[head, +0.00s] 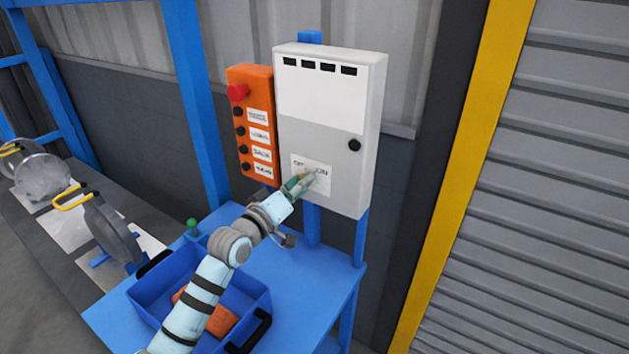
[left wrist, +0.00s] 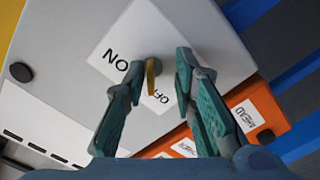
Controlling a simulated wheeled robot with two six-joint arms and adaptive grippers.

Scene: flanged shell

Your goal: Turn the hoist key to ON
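The grey control box (head: 330,125) hangs upright on a blue post. Its white OFF/ON label (head: 311,168) is low on the front, partly covered by my left gripper (head: 308,181). The left wrist view shows the yellow hoist key (left wrist: 152,76) standing out from that label, its lower end over the OFF lettering. My left gripper (left wrist: 158,88) is open, with a finger on either side of the key. The key appears closer to the left-hand finger; I cannot tell whether they touch. My right gripper is not in view.
An orange button panel (head: 254,125) with a red knob is mounted close beside the box. Below, a blue tray (head: 150,300) holding an orange item stands on a blue table (head: 318,285). A black round knob (head: 354,145) projects from the box front.

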